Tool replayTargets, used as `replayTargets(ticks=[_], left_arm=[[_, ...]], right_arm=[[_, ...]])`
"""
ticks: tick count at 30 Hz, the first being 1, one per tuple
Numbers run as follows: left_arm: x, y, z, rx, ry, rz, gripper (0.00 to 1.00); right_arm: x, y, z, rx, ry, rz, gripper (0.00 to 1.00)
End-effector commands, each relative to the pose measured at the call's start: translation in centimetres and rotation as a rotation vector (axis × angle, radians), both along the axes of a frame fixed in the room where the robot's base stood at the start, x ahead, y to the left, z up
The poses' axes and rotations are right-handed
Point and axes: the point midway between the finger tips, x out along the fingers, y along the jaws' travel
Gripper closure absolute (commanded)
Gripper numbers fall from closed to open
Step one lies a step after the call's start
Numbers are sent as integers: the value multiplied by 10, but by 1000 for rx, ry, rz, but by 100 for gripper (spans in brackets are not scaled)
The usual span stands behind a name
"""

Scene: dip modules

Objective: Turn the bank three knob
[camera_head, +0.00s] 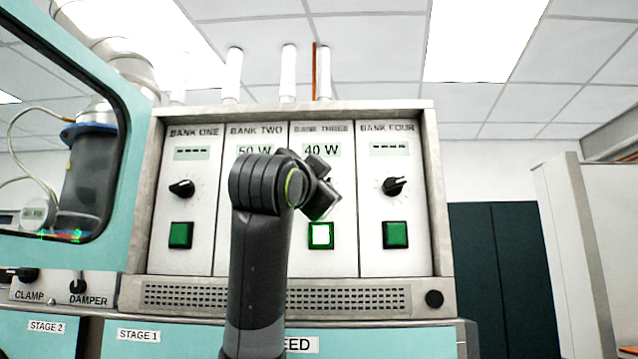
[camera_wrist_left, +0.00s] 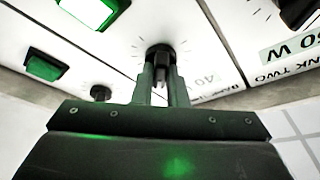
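The bank three panel carries a display of 40 W (camera_head: 321,150) and a lit green button (camera_head: 320,235), which also shows in the left wrist view (camera_wrist_left: 92,10). My left gripper (camera_head: 325,186) is in front of this panel and hides most of the knob in the head view. In the left wrist view the black bank three knob (camera_wrist_left: 160,52) is between the two fingertips of my left gripper (camera_wrist_left: 161,75). The fingers flank its ridge closely; whether they press on it cannot be told. My right gripper is not in view.
A vent grille (camera_head: 190,296) runs below. A teal-framed window enclosure stands at left.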

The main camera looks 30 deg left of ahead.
Motion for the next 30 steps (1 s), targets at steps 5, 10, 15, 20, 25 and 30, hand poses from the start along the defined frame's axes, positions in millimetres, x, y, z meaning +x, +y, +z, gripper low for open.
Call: replayTargets(ticks=[5, 10, 15, 20, 25, 30], left_arm=[[0, 0, 0, 0, 1, -1, 100], [0, 0, 0, 10, 7, -1, 100], [0, 0, 1, 58, 38, 0, 100], [-1, 1, 2, 143, 90, 0, 100], [-1, 1, 3, 252, 158, -1, 100], [-1, 1, 3, 356, 221, 0, 100]], right_arm=[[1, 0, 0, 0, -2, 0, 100], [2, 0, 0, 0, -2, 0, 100], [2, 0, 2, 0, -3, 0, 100], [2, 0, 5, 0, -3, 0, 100], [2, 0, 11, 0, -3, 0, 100], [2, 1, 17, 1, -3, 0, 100]])
